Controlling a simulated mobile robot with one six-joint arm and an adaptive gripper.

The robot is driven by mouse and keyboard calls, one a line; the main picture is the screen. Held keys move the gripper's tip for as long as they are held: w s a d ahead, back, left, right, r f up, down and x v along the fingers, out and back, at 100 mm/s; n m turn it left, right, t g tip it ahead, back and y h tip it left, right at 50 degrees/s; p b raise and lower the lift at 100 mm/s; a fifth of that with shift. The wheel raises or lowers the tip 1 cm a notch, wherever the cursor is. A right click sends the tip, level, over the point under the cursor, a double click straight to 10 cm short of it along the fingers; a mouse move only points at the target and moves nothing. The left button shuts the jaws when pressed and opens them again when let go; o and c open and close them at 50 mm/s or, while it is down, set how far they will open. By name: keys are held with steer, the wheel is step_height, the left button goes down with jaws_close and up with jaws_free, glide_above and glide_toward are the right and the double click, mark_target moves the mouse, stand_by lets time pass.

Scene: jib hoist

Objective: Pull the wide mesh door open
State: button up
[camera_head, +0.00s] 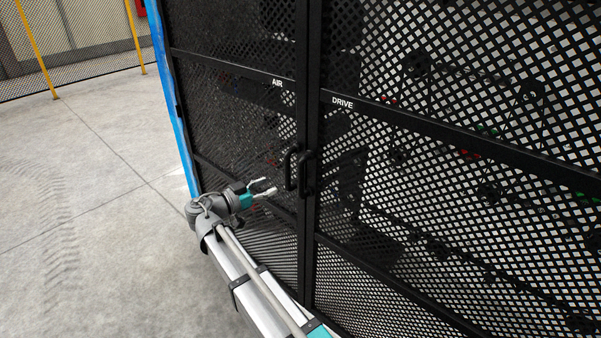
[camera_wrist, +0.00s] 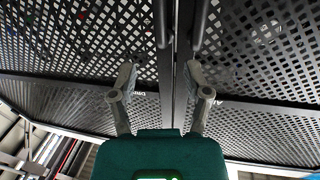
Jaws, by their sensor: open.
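The wide mesh door (camera_head: 450,85), labelled DRIVE, fills the right of the head view and appears shut. Its black bar handle (camera_head: 305,173) stands upright by the seam with the narrower AIR door. In the wrist view the picture is turned over: the DRIVE door (camera_wrist: 70,40) is on the left, with its handle (camera_wrist: 162,20) at the top. My gripper (camera_head: 268,188) is open and empty, in front of the AIR door, left of both handles and a little low. In the wrist view its fingertips (camera_wrist: 160,74) are spread below the handles, apart from them.
The AIR door (camera_head: 235,120) carries its own handle (camera_head: 290,168), close beside the DRIVE handle. A blue edge (camera_head: 172,90) bounds the enclosure at left. Open concrete floor (camera_head: 80,190) lies left, with yellow posts (camera_head: 36,45) and a mesh fence behind.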

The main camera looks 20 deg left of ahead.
glide_above(301, 192)
steer(key=shift+w+a, duration=0.2)
steer(key=shift+w, duration=0.25)
